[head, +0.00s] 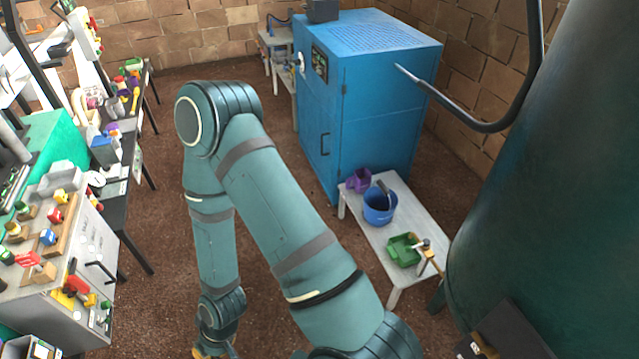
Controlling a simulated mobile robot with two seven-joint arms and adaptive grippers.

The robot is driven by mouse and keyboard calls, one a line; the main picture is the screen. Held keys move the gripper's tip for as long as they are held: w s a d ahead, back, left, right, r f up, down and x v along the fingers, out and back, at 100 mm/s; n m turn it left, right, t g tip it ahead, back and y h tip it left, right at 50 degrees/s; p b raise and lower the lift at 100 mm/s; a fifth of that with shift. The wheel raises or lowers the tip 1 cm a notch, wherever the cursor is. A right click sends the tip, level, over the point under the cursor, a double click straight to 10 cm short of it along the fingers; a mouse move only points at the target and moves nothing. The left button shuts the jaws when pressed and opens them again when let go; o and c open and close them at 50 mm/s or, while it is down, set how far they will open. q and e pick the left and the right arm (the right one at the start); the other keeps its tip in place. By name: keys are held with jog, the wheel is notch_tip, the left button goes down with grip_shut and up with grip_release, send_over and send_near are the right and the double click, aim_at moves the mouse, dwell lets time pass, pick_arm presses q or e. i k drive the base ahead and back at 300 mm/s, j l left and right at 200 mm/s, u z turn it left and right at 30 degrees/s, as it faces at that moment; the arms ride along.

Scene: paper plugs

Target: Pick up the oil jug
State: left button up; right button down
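A small purple jug-like vessel (358,180) stands on the low white table, beside a blue bucket (380,205). It may be the oil jug, but I cannot tell for sure. A large teal arm of mine rises from the bottom right, bends at a high elbow and hangs down toward the bottom edge. I take it as my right arm. Its gripper (216,346) is mostly cut off at the bottom, far to the left of the white table. Its fingers cannot be made out. A yellow bit shows beside it. My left gripper is not in view.
The low white table (372,238) also holds a green bin (404,250). A tall blue cabinet (365,100) stands behind it, and a big dark green tank (540,190) at right. Cluttered workbenches line the left. Brown floor (160,230) is open between.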

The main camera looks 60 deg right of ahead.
aim_at(361, 178)
jog(key=z, duration=2.9)
jog(key=i+j+z, duration=0.25)
jog(key=j+z, duration=0.5)
jog(key=j, duration=0.15)
jog(key=i+j+z, duration=0.15)
jog(key=j, duration=0.35)
jog(key=j+z, duration=0.2)
jog(key=j, duration=0.75)
jog(key=i+j+z, duration=0.1)
jog(key=j, duration=0.4)
jog(key=i+j, duration=0.15)
jog(key=j, duration=0.15)
jog(key=i+j, duration=0.1)
jog(key=j, duration=0.2)
jog(key=i+j, duration=0.15)
jog(key=j, duration=0.15)
jog(key=i+j, duration=0.1)
jog(key=i, duration=0.05)
